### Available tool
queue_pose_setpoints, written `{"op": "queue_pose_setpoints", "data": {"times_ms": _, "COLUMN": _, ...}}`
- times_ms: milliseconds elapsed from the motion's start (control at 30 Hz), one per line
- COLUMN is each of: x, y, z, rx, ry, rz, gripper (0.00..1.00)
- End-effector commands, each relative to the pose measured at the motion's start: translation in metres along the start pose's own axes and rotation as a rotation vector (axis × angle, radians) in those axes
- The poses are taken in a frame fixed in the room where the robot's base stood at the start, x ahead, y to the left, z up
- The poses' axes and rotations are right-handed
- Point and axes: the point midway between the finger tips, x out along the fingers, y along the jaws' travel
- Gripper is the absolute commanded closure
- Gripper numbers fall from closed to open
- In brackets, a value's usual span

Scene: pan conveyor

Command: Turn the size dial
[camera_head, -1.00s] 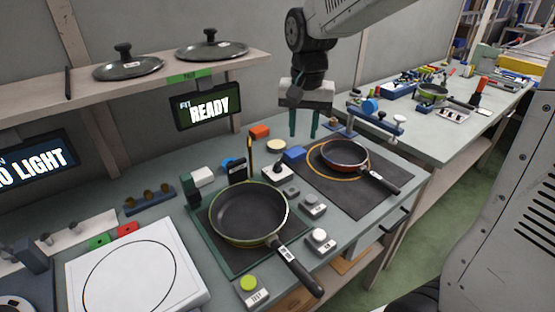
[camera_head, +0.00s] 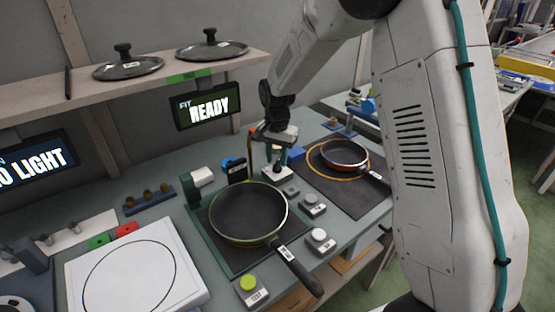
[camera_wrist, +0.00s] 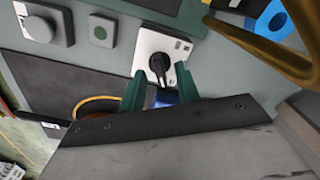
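The size dial appears to be the black knob on a small white box (camera_head: 278,174), between the large pan and the blue block. In the wrist view its black knob (camera_wrist: 159,64) points down the picture, towards my gripper. My gripper (camera_head: 274,158) is just above the dial in the head view, partly hiding it. In the wrist view the green fingers of my gripper (camera_wrist: 161,78) are apart, one on each side of the knob, with nothing held. Contact with the knob cannot be made out.
A large black pan (camera_head: 248,212) stands left of the dial, and a smaller red-rimmed pan (camera_head: 345,153) lies to the right. Grey button boxes (camera_head: 312,206) are in front. A screen (camera_head: 208,106) reading READY hangs behind.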

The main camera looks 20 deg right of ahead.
Motion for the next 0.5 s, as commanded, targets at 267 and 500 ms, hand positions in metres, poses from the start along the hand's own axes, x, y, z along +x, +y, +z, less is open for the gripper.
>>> {"op": "queue_pose_setpoints", "data": {"times_ms": 267, "x": 0.0112, "y": -0.0005, "z": 0.0004, "rx": -0.001, "ry": 0.001, "rz": -0.001, "gripper": 0.67}}
{"op": "queue_pose_setpoints", "data": {"times_ms": 500, "x": 0.011, "y": -0.0005, "z": 0.0005, "rx": -0.002, "ry": 0.001, "rz": -0.001, "gripper": 0.95}}
